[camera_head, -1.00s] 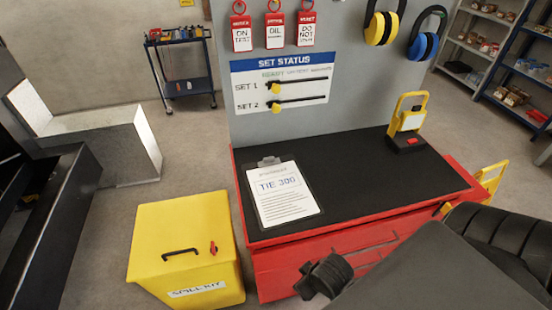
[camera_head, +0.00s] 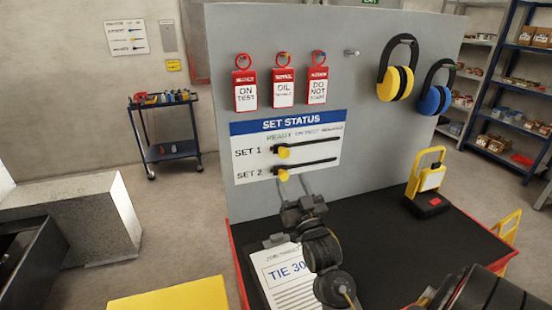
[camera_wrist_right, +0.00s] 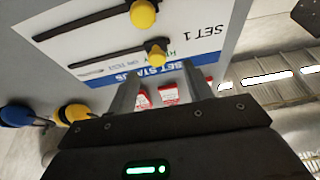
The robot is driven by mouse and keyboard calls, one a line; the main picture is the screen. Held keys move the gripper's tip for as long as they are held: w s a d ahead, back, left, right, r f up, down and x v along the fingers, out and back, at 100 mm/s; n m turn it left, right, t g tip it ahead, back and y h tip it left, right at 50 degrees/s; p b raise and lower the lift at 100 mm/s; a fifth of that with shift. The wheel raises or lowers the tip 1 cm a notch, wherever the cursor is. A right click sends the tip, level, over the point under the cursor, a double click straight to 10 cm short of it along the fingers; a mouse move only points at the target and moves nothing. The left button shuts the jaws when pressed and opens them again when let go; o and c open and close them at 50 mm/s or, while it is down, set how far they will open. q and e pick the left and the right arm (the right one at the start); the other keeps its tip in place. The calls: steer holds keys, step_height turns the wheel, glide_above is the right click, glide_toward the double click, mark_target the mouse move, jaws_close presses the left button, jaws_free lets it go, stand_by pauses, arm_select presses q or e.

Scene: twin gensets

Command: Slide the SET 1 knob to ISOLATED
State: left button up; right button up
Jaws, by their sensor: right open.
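The SET STATUS board (camera_head: 240,165) is on the grey upright panel. The yellow SET 1 knob (camera_head: 283,152) sits at the left end of its dark slot, under the green READY label; it also shows in the right wrist view (camera_wrist_right: 157,53). The yellow SET 2 knob (camera_head: 284,175) is just below, also at its slot's left end. The label at the far right of the row is too small to read surely. My right gripper (camera_head: 293,180) is open and empty in front of the board, just below the knobs. In the wrist view its fingers (camera_wrist_right: 158,75) point toward the SET 1 knob. My left gripper is out of view.
Red tags (camera_head: 283,88) hang above the board, and yellow ear defenders (camera_head: 395,83) and blue ones hang to the right. A clipboard (camera_head: 285,280) lies on the black bench top (camera_head: 395,245) below. A yellow lamp (camera_head: 431,180) stands on the bench's right.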

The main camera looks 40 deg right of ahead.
mark_target(285, 156)
steer(key=shift+h, duration=0.3)
steer(key=p+x, duration=0.1)
steer(key=x, duration=0.2)
steer(key=p+x, duration=0.1)
steer(key=x, duration=0.2)
steer(key=r+p+x, duration=0.1)
steer(key=x, duration=0.2)
steer(key=shift+s+d+r, duration=0.15)
steer(key=shift+d+r, duration=0.05)
steer(key=shift+d, duration=0.15)
steer(key=shift+w+d+r+p, duration=0.1)
steer(key=shift+w+d+p, duration=0.05)
steer(key=shift+w+p, duration=0.25)
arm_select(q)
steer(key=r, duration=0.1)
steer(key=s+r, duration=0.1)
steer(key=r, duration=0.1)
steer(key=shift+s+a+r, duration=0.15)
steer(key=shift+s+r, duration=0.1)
